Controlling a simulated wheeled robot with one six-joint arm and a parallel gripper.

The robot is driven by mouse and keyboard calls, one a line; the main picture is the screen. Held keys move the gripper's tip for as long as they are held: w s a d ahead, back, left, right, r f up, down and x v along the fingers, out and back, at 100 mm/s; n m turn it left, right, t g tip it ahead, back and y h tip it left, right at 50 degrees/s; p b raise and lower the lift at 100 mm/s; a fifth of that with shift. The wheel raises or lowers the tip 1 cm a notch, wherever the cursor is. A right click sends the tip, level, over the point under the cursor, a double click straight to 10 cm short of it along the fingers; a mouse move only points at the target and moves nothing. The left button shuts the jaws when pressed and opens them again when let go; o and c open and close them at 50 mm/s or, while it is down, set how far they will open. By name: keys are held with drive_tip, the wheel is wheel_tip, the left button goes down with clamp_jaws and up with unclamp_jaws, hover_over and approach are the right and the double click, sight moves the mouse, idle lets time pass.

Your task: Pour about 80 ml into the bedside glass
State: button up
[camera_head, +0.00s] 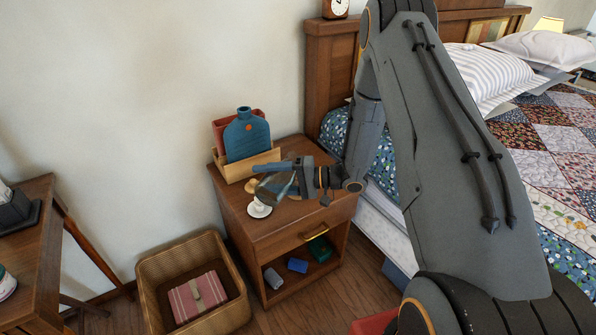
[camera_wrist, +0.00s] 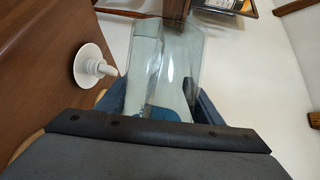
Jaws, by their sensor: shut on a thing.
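My gripper (camera_head: 286,172) is over the nightstand (camera_head: 290,222), shut on a clear glass carafe (camera_head: 272,188). The carafe is strongly tilted, its lower end toward the left of the picture. In the wrist view the carafe (camera_wrist: 165,58) fills the space between my blue fingers (camera_wrist: 160,108). I cannot make out its water level or any stream. I cannot pick out the bedside glass for certain; the carafe and gripper cover part of the nightstand top. A small white dish with a short upright piece (camera_head: 259,208) stands near the front left edge, also in the wrist view (camera_wrist: 90,66).
A wooden holder (camera_head: 250,166) with a blue hot-water bottle (camera_head: 246,135) stands at the nightstand's back left. A tan round thing (camera_head: 251,186) lies near the carafe. A wicker basket (camera_head: 160,265) is on the floor at left. The bed (camera_head: 545,150) is at right.

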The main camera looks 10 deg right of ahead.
drive_tip(key=shift+s+a+f+n, duration=0.1)
drive_tip(key=shift+f+n, duration=0.4)
drive_tip(key=shift+n, duration=0.1)
drive_tip(key=shift+s+a+r+n+h+p, duration=0.2)
drive_tip(key=shift+r+n+h+p, duration=0.1)
drive_tip(key=shift+r, duration=0.15)
drive_tip(key=shift+s+a+r+n+h+p, duration=0.1)
drive_tip(key=shift+s+r+n+h+p, duration=0.05)
drive_tip(key=shift+r+n+h, duration=0.2)
drive_tip(key=shift+w+d+f+n, duration=0.15)
drive_tip(key=shift+f+n, duration=0.1)
drive_tip(key=shift+p, duration=0.3)
drive_tip(key=shift+f+n+t+h, duration=0.15)
drive_tip(key=shift+n+t+h, duration=0.1)
drive_tip(key=shift+n+t, duration=0.05)
idle(0.4)
